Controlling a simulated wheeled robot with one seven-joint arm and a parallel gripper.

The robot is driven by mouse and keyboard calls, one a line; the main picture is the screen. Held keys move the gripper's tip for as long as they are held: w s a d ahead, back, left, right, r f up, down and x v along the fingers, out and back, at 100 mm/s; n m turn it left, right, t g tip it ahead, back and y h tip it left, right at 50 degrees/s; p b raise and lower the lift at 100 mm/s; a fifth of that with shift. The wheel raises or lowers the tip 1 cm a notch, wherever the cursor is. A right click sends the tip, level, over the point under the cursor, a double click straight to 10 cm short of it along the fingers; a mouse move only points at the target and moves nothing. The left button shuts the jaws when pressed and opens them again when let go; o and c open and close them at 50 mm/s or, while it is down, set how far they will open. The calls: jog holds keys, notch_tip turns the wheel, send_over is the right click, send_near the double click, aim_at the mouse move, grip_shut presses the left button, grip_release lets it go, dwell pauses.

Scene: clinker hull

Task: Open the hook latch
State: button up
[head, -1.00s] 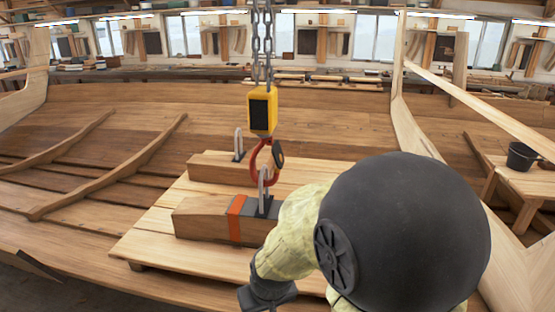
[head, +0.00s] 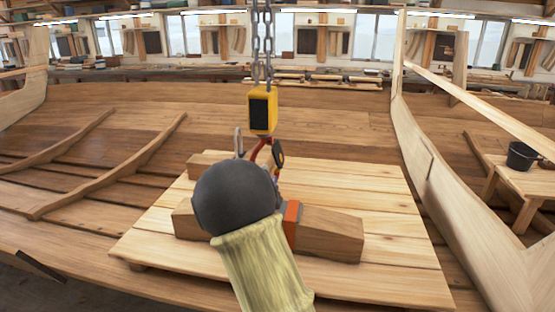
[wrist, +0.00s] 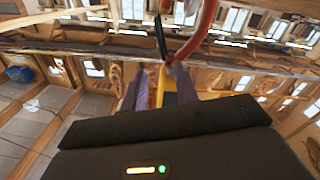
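The hook (head: 258,151) is red and hangs under a yellow hoist block (head: 262,110) on chains. Its dark latch (head: 278,153) shows at the hook's right side in the head view. The yellow block shows behind the gap. Contact with the latch cannot be told.
A timber beam (head: 335,235) with an orange band (head: 291,222) lies on a plank platform (head: 390,270) under the hook. A dark bucket (head: 521,157) sits on a bench at right. Hull planking surrounds the platform.

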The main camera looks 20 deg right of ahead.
aim_at(276, 162)
jog(key=shift+w, duration=0.1)
jog(key=p+x, duration=0.5)
jog(key=x, duration=1.1)
jog(key=shift+d+p, duration=0.15)
jog(key=shift+p, duration=0.15)
jog(key=shift+w+d, duration=0.25)
jog(key=shift+w, duration=0.2)
grip_shut()
